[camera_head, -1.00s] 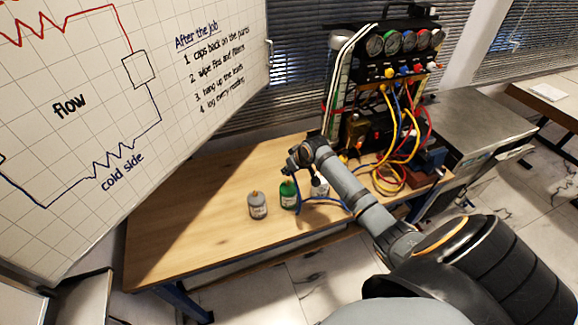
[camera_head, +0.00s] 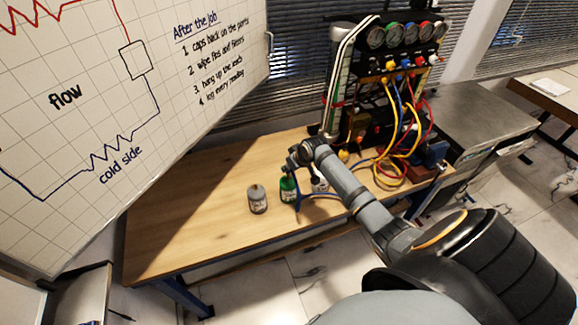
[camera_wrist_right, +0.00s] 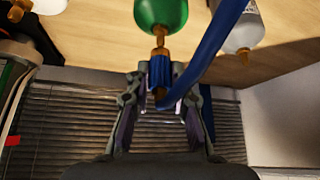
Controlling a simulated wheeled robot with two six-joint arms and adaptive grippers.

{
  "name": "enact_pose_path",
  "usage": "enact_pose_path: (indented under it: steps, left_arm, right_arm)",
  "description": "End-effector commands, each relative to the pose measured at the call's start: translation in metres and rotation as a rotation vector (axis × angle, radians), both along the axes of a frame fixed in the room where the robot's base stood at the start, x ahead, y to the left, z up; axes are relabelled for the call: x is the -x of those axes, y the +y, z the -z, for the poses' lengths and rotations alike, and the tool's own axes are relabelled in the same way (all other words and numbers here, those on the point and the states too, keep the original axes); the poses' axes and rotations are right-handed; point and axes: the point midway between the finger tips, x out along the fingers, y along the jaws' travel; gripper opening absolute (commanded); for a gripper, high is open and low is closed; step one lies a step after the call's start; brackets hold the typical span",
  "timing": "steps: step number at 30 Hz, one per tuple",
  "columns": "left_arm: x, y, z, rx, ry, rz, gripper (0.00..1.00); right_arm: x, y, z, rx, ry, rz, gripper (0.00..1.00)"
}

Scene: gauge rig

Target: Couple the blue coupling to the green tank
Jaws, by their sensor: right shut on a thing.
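The green tank (camera_head: 288,190) stands upright on the wooden bench, between a grey tank (camera_head: 257,200) and a pale tank (camera_head: 320,184) partly hidden by my arm. My right gripper (camera_head: 292,166) is just above the green tank. In the right wrist view the right gripper (camera_wrist_right: 160,98) is shut on the blue coupling (camera_wrist_right: 160,71), with a blue hose (camera_wrist_right: 212,48) beside it. The green tank (camera_wrist_right: 161,12) points its brass stem (camera_wrist_right: 160,42) at the coupling, roughly in line with it. Whether they touch or are joined I cannot tell. My left gripper is out of view.
A gauge rig (camera_head: 395,60) with yellow, red and blue hoses stands at the bench's back right. The bench (camera_head: 190,215) is clear on the left. The pale tank (camera_wrist_right: 244,22) is close beside the blue hose in the wrist view.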

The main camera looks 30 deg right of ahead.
Motion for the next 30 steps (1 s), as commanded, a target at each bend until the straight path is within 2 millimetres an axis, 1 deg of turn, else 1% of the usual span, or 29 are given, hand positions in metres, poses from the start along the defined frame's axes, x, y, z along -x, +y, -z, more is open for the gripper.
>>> enact_pose_path:
  steps: [11, 19, 30]
  left_arm:
    - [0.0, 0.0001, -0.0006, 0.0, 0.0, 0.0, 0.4]
    - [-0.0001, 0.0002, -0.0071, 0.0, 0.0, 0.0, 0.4]
    - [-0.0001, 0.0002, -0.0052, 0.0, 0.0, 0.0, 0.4]
  right_arm:
    - [0.0, 0.0001, 0.0001, 0.0, 0.0, 0.0, 0.0]
    - [0.0006, 0.0001, -0.0007, 0.0, 0.002, 0.001, 0.0]
    - [0.0004, 0.0002, 0.0019, 0.0, 0.001, 0.001, 0.0]
